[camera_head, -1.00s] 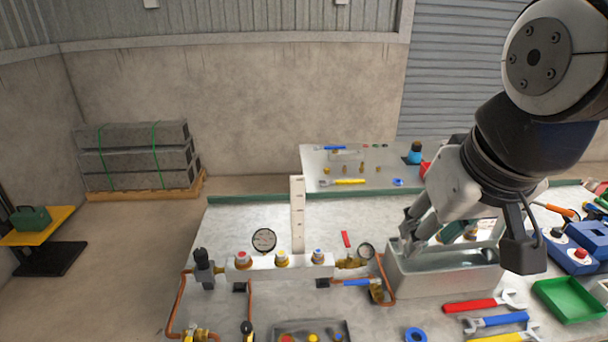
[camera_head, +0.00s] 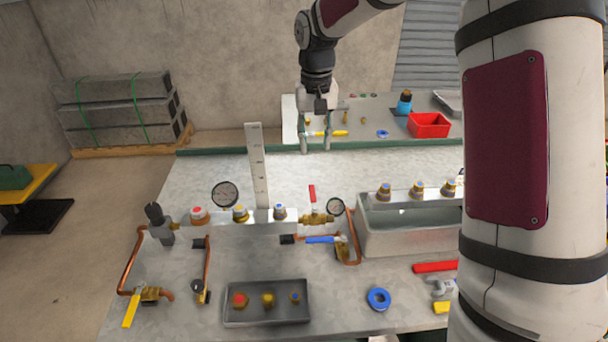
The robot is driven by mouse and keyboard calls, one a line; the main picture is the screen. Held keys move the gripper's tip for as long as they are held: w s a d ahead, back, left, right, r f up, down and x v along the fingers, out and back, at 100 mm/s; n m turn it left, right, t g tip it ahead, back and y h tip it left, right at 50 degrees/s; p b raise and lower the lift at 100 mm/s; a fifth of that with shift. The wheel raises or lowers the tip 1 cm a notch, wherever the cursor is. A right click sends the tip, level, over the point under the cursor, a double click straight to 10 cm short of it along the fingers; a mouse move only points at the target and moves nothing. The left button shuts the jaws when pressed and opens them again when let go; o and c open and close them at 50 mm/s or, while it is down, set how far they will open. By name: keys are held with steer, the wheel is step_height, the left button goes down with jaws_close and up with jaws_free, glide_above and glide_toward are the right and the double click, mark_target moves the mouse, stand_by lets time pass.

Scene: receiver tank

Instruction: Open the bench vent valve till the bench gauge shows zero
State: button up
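My gripper (camera_head: 316,148) hangs pointing down above the far part of the bench, its two fingers apart with nothing between them. A brass valve with an upright red handle (camera_head: 312,194) stands at the manifold's right end, nearer the camera than my gripper. Below it is a valve with a blue lever (camera_head: 325,239) lying sideways. A yellow-lever valve (camera_head: 131,309) is at the front left. A large round gauge (camera_head: 225,194) stands behind the manifold, and a small gauge (camera_head: 335,207) beside the red-handled valve. Their readings are too small to tell. No label shows which valve is the vent.
The manifold (camera_head: 229,229) carries coloured caps; a white scale (camera_head: 258,166) stands behind it. A grey tray (camera_head: 266,318) holds fittings. A metal tank (camera_head: 405,241) is at right, partly hidden by my arm. A blue ring (camera_head: 378,299) lies in front.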

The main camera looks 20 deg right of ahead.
mark_target(312, 192)
steer(key=f, duration=0.5)
steer(key=f+p, duration=0.1)
steer(key=f, duration=0.4)
steer(key=w+f+p, duration=0.1)
steer(key=f, duration=0.4)
steer(key=shift+w+f, duration=0.1)
steer(key=shift+f, duration=0.1)
jaws_close()
